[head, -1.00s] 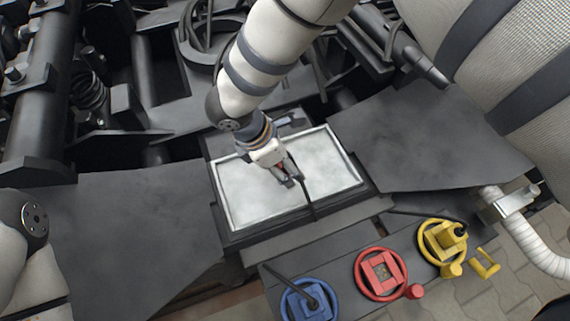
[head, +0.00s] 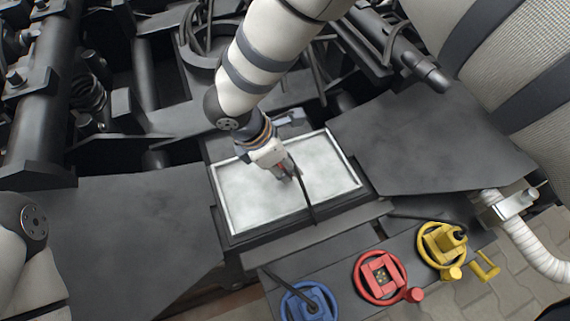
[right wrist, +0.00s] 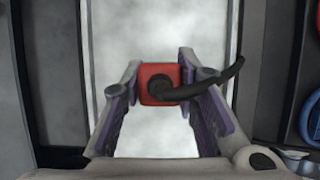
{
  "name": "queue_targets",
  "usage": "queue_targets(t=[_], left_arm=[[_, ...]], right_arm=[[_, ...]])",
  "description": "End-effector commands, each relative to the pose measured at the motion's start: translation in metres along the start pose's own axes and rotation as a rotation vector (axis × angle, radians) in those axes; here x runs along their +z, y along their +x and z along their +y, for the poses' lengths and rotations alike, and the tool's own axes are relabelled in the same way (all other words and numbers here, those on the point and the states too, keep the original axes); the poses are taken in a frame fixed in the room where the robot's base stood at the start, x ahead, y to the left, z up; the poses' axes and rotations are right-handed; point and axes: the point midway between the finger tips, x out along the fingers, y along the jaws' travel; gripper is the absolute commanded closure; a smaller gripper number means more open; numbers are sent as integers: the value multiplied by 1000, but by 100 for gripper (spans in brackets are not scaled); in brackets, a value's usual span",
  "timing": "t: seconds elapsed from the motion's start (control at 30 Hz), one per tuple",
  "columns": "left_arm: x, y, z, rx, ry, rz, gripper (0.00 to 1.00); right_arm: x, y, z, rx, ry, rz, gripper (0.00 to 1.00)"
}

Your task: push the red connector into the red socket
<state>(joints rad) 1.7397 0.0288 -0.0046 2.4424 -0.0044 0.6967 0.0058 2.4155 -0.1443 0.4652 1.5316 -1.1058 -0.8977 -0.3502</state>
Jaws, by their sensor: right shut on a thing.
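The red connector (right wrist: 160,72) is a small block with a black cable leaving its face, seen between my fingers in the right wrist view. My right gripper (head: 289,176) is shut on it, over the pale tray, and mostly hides it in the head view. The red socket (head: 381,275) is a square block with pins showing, inside a red ring on the dark panel at the lower right. No connector sits in it. The gripper is up and to the left of the socket, well apart from it. My left gripper is out of the picture.
A blue socket (head: 308,303) and a yellow socket (head: 442,243), each with a cable, flank the red one. A yellow piece (head: 487,266) lies to the right. The white-floored tray (head: 335,190) is otherwise clear. Dark bogie frames and a pale hose (head: 535,246) surround the area.

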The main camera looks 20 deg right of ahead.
Motion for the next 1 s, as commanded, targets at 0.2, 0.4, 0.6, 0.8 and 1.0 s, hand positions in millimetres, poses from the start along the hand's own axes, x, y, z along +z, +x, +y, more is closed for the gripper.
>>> queue_targets(t=[0.2, 0.4, 0.6, 0.8, 1.0], left_arm=[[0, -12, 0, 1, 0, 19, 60], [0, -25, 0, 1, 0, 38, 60], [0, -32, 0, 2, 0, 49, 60], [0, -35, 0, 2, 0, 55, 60], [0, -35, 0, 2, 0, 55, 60]], right_arm=[[8, -50, -16, 8, -1, -4, 97], [0, -100, -57, 7, -3, -3, 97], [-17, -126, -95, 6, 0, -3, 97], [-25, -138, -113, 5, 2, -2, 97], [-26, -140, -116, 3, 2, -2, 97]])
